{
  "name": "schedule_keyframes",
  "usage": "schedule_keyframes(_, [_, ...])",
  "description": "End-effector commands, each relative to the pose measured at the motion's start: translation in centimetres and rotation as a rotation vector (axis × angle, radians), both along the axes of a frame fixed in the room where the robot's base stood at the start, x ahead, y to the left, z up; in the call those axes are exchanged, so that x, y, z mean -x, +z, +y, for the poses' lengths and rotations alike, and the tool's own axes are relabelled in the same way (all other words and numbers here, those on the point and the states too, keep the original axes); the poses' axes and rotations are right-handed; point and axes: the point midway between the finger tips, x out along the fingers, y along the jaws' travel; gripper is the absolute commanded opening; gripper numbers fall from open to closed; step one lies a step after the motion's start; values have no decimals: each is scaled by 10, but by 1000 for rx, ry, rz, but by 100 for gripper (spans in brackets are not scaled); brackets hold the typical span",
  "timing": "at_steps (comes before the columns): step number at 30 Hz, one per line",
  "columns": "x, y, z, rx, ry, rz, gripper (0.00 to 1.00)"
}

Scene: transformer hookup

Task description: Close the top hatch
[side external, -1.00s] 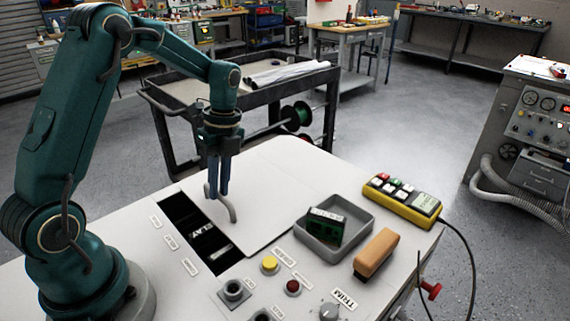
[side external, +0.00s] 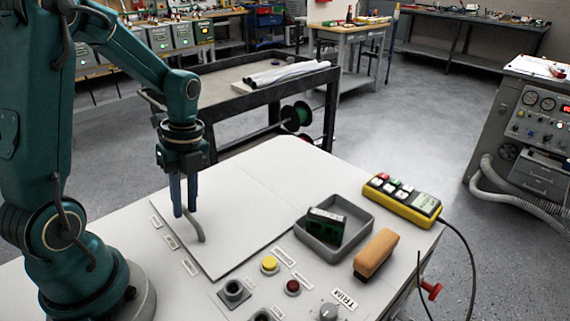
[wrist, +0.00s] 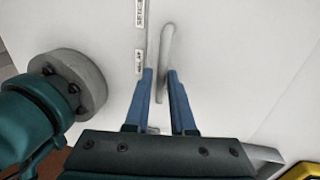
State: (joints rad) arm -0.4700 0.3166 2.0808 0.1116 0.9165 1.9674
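The top hatch (side external: 240,222) is a flat white panel lying on the white cabinet top, and no dark opening shows beside it. A grey curved handle (side external: 197,228) stands on its left part; it also shows in the wrist view (wrist: 166,45). My gripper (side external: 185,212) is low over the hatch at the handle's far end. In the wrist view its two blue fingers (wrist: 160,76) are apart on either side of the handle's near end, with small gaps showing. Whether a finger touches the handle is hard to tell.
A grey tray (side external: 358,245) with a green circuit part, a tan block (side external: 377,254) and a yellow button box (side external: 402,200) are to the right. Buttons and a trim knob (side external: 328,311) are at the front. A black cart (side external: 270,85) stands behind.

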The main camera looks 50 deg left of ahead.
Motion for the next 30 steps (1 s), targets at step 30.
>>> schedule_keyframes(30, [-8,50,0,2,-1,9,46])
